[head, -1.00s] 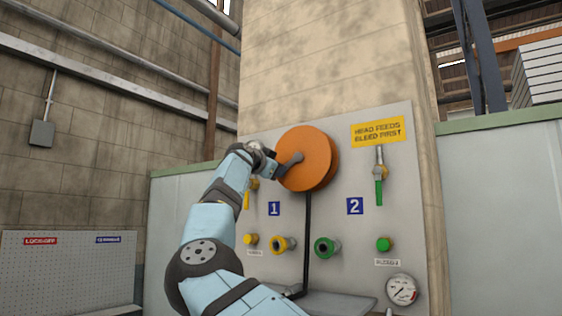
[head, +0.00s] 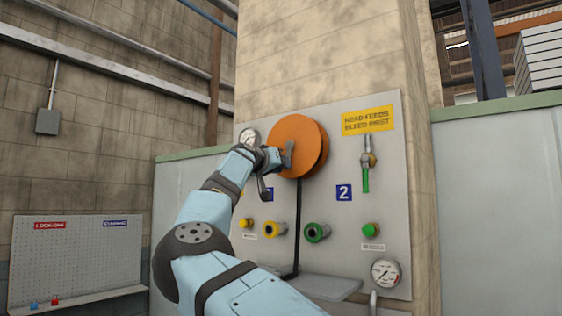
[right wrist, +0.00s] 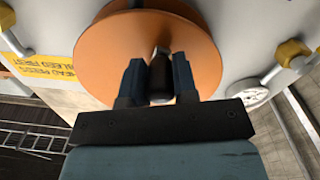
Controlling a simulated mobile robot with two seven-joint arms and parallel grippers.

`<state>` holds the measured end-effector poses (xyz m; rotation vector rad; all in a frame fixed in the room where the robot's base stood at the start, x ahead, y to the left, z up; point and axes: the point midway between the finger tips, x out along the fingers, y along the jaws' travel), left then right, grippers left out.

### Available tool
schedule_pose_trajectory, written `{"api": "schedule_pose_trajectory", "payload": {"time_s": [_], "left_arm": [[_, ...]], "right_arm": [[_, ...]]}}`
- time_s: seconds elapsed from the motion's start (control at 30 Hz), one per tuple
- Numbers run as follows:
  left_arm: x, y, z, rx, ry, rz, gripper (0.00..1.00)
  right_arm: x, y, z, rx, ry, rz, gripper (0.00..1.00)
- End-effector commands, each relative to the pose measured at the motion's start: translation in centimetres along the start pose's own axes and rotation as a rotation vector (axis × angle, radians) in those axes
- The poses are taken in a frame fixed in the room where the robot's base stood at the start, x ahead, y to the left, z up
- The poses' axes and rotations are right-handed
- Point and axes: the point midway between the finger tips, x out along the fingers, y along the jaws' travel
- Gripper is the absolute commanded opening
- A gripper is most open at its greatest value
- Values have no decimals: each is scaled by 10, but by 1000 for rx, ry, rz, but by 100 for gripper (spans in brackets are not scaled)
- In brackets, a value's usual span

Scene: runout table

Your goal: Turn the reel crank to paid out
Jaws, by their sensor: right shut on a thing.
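The orange reel (head: 297,140) is mounted on the grey panel (head: 385,220). My right gripper (head: 280,160) is at the crank's lower end, left of and below the reel's centre. In the right wrist view, its two dark fingers (right wrist: 160,80) are shut around the dark crank knob (right wrist: 160,72), in front of the orange reel disc (right wrist: 150,30). The fingers partly hide the knob. My left gripper is in no view.
Yellow (head: 267,230) and green (head: 316,232) couplings sit below the reel. A valve with a green handle (head: 366,178) is to the right, under a yellow sign (head: 368,119). A gauge (head: 385,272) is at lower right. A dark hose (head: 297,230) hangs from the reel.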

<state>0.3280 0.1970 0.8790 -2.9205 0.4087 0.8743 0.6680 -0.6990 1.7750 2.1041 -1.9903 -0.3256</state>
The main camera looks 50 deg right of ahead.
Motion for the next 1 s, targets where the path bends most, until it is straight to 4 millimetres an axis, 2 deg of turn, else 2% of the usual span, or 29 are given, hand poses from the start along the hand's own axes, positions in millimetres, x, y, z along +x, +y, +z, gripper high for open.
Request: {"api": "schedule_pose_trajectory", "payload": {"time_s": [0.33, 0.9, 0.93, 1.0], "left_arm": [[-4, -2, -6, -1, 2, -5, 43], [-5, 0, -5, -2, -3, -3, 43], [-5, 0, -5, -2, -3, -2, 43], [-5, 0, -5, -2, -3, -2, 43]], "right_arm": [[0, 3, -1, -143, 5, 4, 0], [0, 4, -1, -170, 7, 5, 0], [0, 4, -1, -170, 7, 5, 34], [0, 3, 0, -169, 6, 4, 50]]}}
